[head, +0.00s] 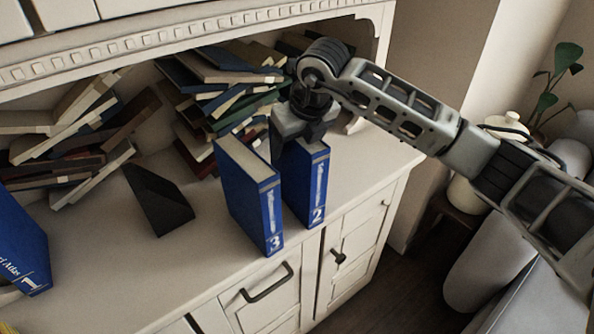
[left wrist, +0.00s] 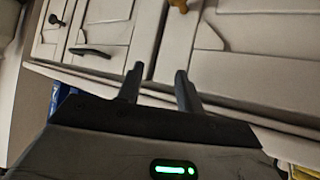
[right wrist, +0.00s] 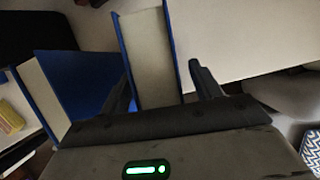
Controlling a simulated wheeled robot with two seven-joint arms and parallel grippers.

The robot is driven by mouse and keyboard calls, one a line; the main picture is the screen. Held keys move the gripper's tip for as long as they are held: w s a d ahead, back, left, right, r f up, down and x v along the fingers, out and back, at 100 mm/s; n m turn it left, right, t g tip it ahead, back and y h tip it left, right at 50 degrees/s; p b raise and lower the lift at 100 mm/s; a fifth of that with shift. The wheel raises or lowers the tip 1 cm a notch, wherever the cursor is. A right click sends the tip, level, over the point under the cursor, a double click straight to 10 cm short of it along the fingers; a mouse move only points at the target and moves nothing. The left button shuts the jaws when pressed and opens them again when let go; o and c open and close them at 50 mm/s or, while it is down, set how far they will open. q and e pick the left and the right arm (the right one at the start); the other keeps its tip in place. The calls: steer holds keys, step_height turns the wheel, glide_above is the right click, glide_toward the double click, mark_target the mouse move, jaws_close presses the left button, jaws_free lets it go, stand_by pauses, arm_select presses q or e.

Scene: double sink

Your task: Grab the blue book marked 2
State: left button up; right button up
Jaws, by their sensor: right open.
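The blue book marked 2 (head: 312,190) stands upright on the white cabinet top, with its spine facing front. My right gripper (head: 301,140) is over its top and hides part of it. In the right wrist view, the open fingers of my right gripper (right wrist: 162,84) are on either side of the book's top (right wrist: 147,55), with a gap at the right finger. The blue book marked 3 (head: 252,195) stands just left of book 2. My left gripper (left wrist: 158,82) shows only in the left wrist view, open and empty, facing cabinet fronts.
A black wedge-shaped bookend (head: 158,200) stands left of book 3, and the blue book marked 1 (head: 20,240) is at the far left. Piles of books (head: 225,85) fill the back. The cabinet top (head: 355,165) is clear to the right of book 2.

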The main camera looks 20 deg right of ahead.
steer(key=shift+f, duration=0.2)
stand_by(0.4)
jaws_close()
steer(key=shift+r, duration=0.1)
